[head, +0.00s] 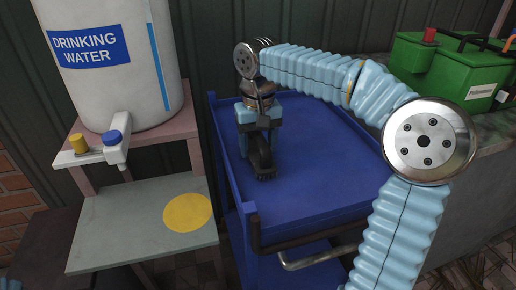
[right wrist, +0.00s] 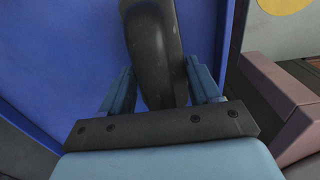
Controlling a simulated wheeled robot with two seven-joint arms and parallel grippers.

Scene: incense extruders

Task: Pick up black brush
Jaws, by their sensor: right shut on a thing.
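The black brush (head: 259,154) is upright or nearly so on the blue cart, with its bristle end low near the cart's top. My right gripper (head: 262,150) comes down from above and is shut on the brush. In the right wrist view the dark brush (right wrist: 155,45) lies between the two blue fingers (right wrist: 160,88), and its lower part is hidden behind the gripper's dark bar. I cannot tell whether the brush touches the cart. My left gripper is not in view.
The blue cart (head: 310,190) has a raised rim and is otherwise bare. A water dispenser (head: 115,60) stands on a stand at left, above a shelf with a yellow disc (head: 187,212). Green boxes (head: 455,75) sit on a ledge at right.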

